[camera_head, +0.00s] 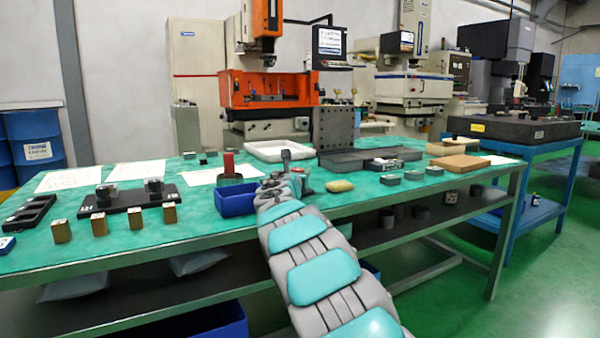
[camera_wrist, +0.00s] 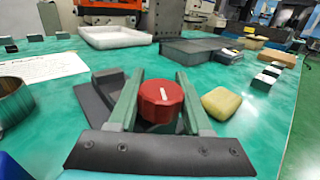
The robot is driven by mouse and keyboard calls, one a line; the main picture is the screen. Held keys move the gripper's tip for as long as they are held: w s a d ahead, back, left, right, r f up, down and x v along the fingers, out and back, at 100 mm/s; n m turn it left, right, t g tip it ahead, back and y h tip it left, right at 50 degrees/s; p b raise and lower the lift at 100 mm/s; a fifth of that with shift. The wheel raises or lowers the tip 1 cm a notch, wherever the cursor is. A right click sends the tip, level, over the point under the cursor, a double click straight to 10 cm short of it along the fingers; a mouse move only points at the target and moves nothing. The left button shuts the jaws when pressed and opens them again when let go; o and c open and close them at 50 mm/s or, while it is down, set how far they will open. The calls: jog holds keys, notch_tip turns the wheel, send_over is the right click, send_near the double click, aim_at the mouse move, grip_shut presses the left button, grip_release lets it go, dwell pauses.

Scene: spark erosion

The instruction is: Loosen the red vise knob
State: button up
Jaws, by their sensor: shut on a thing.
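A dark grey block (camera_wrist: 100,95), perhaps part of the vise, shows beside the left finger. Most of the vise is hidden by my gripper.
A blue bin (camera_head: 236,200) stands close left of my arm, and a yellow pad (camera_head: 340,186) lies close right. A white tray (camera_head: 277,151) and a dark upright plate (camera_head: 334,128) stand behind. Small grey blocks (camera_head: 413,175) lie to the right.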

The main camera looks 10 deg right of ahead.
grip_shut()
jog(key=shift+f+y+b, duration=0.1)
jog(key=shift+y+b, duration=0.2)
jog(key=shift+b, duration=0.2)
jog(key=shift+f+n+t+y+b, duration=0.1)
jog(key=shift+n+t+y+b, duration=0.4)
jog(key=shift+n+y+b, duration=0.65)
jog(key=n+y+b, duration=0.1)
jog(key=y, duration=0.1)
jog(key=a+n+y+b, duration=0.1)
jog(key=y+b, duration=0.1)
jog(key=shift+w, duration=0.1)
jog(key=shift+a+r+n+y+b, duration=0.1)
jog(key=shift+a+n+y+b, duration=0.1)
jog(key=shift+n+y, duration=0.4)
jog(key=shift+a+r+n+y+b, duration=0.15)
jog(key=shift+n+y, duration=0.2)
jog(key=shift+y, duration=0.4)
jog(key=o, duration=0.7)
grip_release()
